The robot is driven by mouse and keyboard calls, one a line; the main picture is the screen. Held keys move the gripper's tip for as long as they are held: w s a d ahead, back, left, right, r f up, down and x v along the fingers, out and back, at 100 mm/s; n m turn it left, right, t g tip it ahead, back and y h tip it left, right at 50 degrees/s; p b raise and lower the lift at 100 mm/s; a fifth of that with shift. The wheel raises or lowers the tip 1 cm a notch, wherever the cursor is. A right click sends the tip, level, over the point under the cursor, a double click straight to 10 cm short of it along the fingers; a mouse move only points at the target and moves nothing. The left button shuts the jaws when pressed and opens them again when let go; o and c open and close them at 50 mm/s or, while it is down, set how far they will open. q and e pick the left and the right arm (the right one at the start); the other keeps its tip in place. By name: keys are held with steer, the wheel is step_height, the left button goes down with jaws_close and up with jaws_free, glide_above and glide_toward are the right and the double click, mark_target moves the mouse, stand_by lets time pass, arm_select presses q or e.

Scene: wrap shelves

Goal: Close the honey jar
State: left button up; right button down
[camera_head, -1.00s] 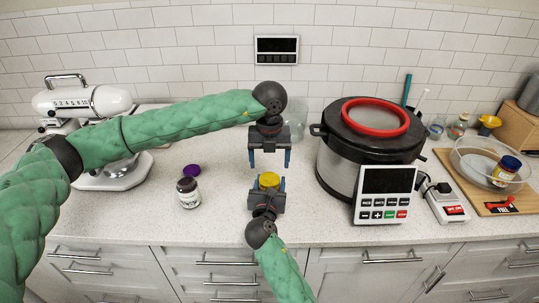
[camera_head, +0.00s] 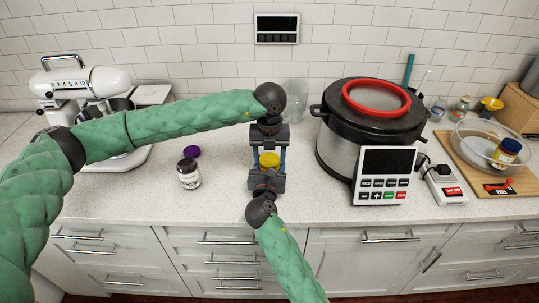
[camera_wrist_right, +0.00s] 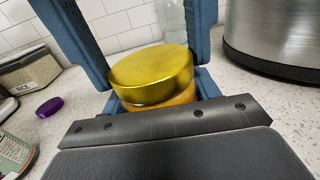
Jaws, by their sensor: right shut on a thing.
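The honey jar (camera_wrist_right: 165,98), orange under a gold lid (camera_wrist_right: 152,72), is upright between the fingers of my right gripper (camera_head: 268,178), which is shut on it. The yellow lid also shows in the head view (camera_head: 269,160). It sits on the jar's top; I cannot tell whether it is screwed tight. My left gripper (camera_head: 269,150) comes from the far side, its blue fingers apart on either side of the lid. In the right wrist view those fingers reach close to the lid's edges; contact is unclear. Most of the jar's body is hidden.
A large cooker (camera_head: 340,150) stands close on the right. A glass jar (camera_head: 295,94) is behind. The front counter is clear.

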arm_select(q)
steer(key=m, duration=0.6)
steer(key=shift+m, duration=0.3)
steer(key=o, duration=1.1)
steer(key=shift+c, duration=0.2)
steer(key=shift+r, duration=2.25)
steer(key=shift+c, duration=0.3)
steer(key=shift+r+n, duration=1.1)
steer(key=shift+r, duration=0.65)
